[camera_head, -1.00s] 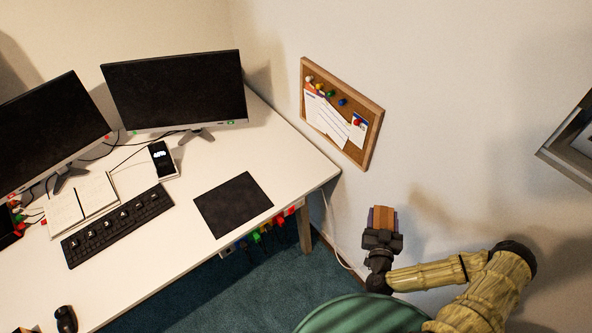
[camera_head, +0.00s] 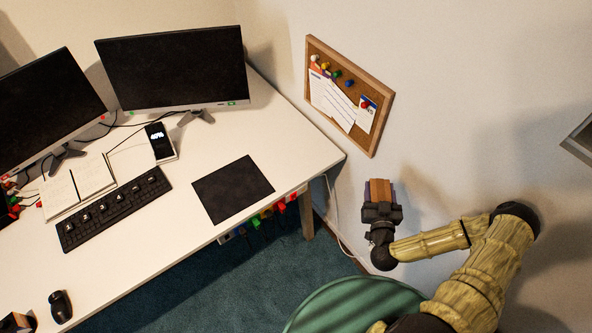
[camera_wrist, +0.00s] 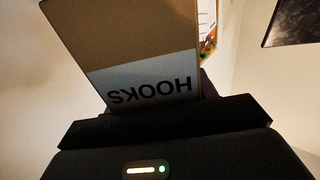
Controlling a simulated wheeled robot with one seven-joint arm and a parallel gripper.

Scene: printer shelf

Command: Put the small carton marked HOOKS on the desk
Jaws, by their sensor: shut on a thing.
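The small carton marked HOOKS (camera_wrist: 150,80) is brown with a white label, and its lettering is upside down in the wrist view. In the head view the carton (camera_head: 380,190) shows as a small brown block at the end of my arm. My gripper (camera_head: 382,209) is shut on the carton and holds it in the air, right of the desk's right edge and in front of the wall. The white desk (camera_head: 290,140) lies to the left, apart from the carton. The gripper's dark body (camera_wrist: 165,130) hides the carton's near end in the wrist view.
On the desk are two monitors (camera_head: 172,68), a keyboard (camera_head: 115,208), an open notebook (camera_head: 78,187), a phone (camera_head: 160,142), a mouse (camera_head: 60,306) and a black mat (camera_head: 232,190). The desk's right end is bare. A corkboard (camera_head: 348,95) hangs nearby. A green round surface (camera_head: 350,305) is below my arm.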

